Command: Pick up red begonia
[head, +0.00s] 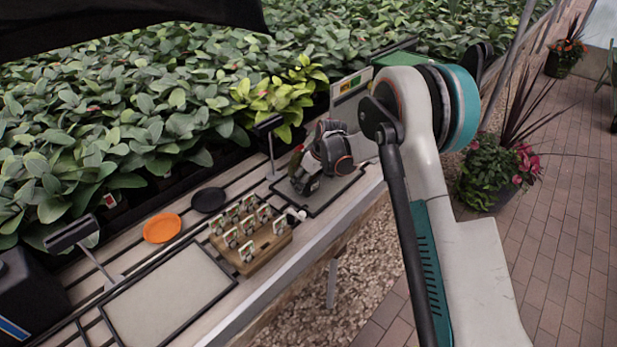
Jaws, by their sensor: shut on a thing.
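A small plant with green leaves and a bit of red, apparently the red begonia (296,158), is at the dark tray on the bench. My gripper (305,180) is at the plant, shut on it, with my wrist reaching in from the right. My gripper hides most of the plant and its pot. I cannot tell whether the plant touches the tray or is lifted.
A wooden rack of small cards (247,228) stands nearby on the bench. An orange saucer (162,227), a black saucer (208,199) and an empty grey tray (165,300) lie left. Dense green plants (120,110) fill the back. Brick floor lies right.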

